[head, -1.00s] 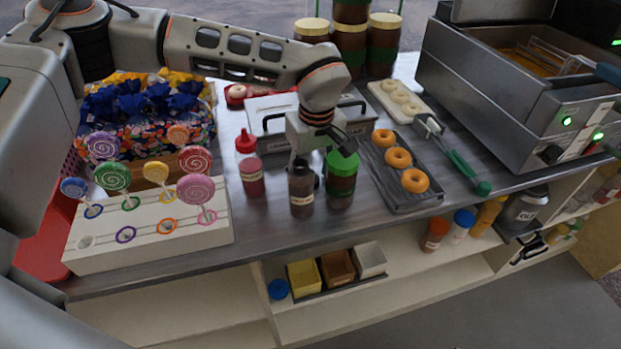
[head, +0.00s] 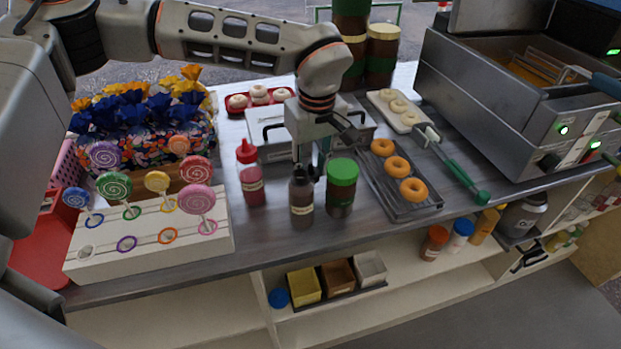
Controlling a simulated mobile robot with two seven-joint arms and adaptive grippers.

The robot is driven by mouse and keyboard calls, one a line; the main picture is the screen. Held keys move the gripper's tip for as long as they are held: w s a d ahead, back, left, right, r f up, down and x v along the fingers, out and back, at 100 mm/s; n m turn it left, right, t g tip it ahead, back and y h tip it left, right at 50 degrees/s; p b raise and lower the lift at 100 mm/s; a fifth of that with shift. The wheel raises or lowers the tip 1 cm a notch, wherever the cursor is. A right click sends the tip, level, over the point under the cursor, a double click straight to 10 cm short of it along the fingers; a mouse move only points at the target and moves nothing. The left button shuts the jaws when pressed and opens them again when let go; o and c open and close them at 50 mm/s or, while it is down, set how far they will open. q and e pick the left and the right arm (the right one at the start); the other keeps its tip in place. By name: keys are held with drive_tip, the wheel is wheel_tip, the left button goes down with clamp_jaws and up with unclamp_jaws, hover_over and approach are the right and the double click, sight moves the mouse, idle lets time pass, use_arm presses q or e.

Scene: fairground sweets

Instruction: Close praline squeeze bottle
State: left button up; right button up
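The squeeze bottle that looks like the praline one is dark brown with a dark top and a pale label (head: 302,205). It stands upright on the metal counter, between a red-capped squeeze bottle (head: 251,180) and a green-lidded brown jar (head: 341,190). My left gripper (head: 312,170) is low over the counter, right at or just behind the dark bottle's top. The bottle and jar partly hide its fingers, so I cannot tell whether they touch the bottle or how far apart they are. My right gripper is not in view.
A lollipop stand (head: 150,240) is at left. A doughnut tray (head: 405,205) lies right of the jar, with a fryer (head: 520,110) beyond. A metal container (head: 270,130) is behind the bottles. Bare counter lies in front of the bottles.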

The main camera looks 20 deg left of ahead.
sight(311, 163)
use_arm(q)
wheel_tip(311, 163, up, 15)
drive_tip(key=p, duration=0.1)
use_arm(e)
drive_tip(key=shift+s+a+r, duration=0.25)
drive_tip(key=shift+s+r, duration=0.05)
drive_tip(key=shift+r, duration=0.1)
use_arm(q)
drive_tip(key=shift+r, duration=0.1)
